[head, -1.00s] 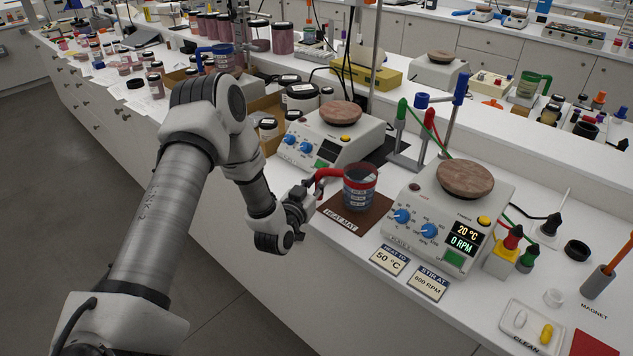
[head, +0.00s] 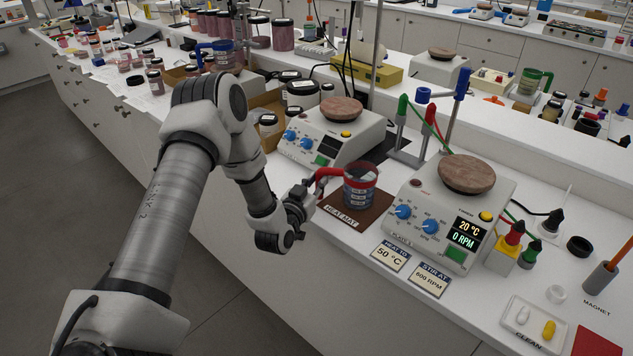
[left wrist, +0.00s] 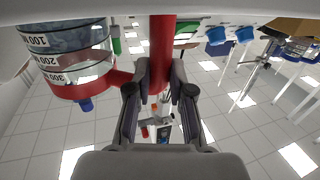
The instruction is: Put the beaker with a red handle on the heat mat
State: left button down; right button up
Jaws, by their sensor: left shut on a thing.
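The beaker with a red handle (head: 361,187) is upright on or just over the brown heat mat (head: 343,222) in the head view; I cannot tell whether its base touches the mat. Its red handle points left, towards my left gripper (head: 307,191), which is shut on that handle. In the left wrist view the handle (left wrist: 162,50) runs between the fingers of my left gripper (left wrist: 160,88), and the marked beaker (left wrist: 68,55) is at the upper left. My right gripper is not in view.
A hot plate (head: 450,215) reading 20 °C and 0 RPM stands close right of the beaker. Another hot plate (head: 330,135) is behind it. Instruction cards (head: 390,256) lie in front. A stand with coloured clamps (head: 423,130) is behind. A small tray (head: 535,325) is at the front right.

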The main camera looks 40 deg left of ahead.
pick_arm(q)
jog(key=c, duration=1)
grip_release()
jog(key=shift+o, duration=0.2)
jog(key=shift+s, duration=0.1)
jog(key=v, duration=1.2)
